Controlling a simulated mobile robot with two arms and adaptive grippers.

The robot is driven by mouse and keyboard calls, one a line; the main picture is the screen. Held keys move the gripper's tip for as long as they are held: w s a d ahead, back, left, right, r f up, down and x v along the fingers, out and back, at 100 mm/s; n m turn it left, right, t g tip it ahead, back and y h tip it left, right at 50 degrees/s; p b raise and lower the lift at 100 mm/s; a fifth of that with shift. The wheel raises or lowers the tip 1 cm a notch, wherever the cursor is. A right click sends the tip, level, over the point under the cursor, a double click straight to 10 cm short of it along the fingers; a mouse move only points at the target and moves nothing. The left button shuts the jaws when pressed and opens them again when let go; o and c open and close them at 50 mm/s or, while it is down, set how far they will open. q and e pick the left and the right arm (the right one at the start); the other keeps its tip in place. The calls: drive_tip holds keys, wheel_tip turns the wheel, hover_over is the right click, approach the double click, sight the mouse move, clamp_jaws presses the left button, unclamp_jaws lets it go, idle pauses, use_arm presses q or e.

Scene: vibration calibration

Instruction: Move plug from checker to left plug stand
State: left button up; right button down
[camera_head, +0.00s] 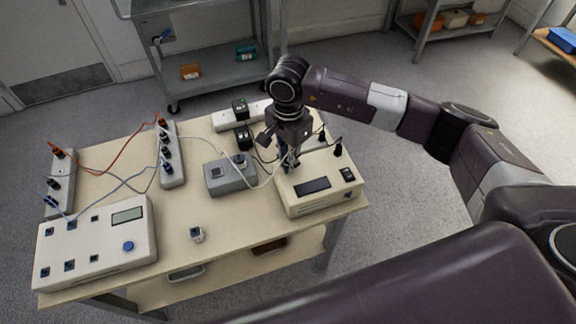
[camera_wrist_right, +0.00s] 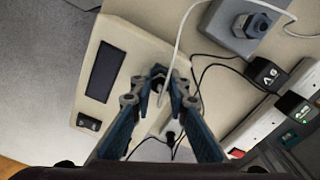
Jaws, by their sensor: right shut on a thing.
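The checker (camera_head: 334,196) is a cream box with a dark display at the table's right end. It also shows in the right wrist view (camera_wrist_right: 113,32). My right gripper (camera_head: 290,163) points down over the checker's left part. In the wrist view its fingers (camera_wrist_right: 160,97) are shut on a dark plug (camera_wrist_right: 158,72) at the checker's top. I cannot tell whether the plug is still seated. Two pale plug stands stand on the table's left half: one at the far left (camera_head: 61,168), one nearer the middle (camera_head: 172,166), each with plugs. My left gripper is not in view.
A white meter box (camera_head: 100,245) with a blue knob fills the front left. A grey box (camera_head: 230,176) sits left of the checker. Black adapters (camera_head: 243,138) sit on a power strip behind. Red, blue and white cables cross the table. The front middle is mostly clear.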

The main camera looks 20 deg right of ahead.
drive_tip(key=shift+n+b, duration=1.2)
drive_tip(key=shift+n, duration=0.3)
drive_tip(key=shift+n+b, duration=2.45)
drive_tip(key=shift+n, duration=0.15)
idle(0.4)
drive_tip(key=shift+n+b, duration=0.3)
drive_tip(key=shift+n, duration=0.1)
drive_tip(key=shift+f+n+b, duration=0.1)
drive_tip(key=shift+n+b, duration=0.75)
drive_tip(key=shift+n, duration=0.05)
idle(0.8)
drive_tip(key=shift+r+b, duration=0.5)
drive_tip(key=shift+r, duration=0.35)
idle(0.6)
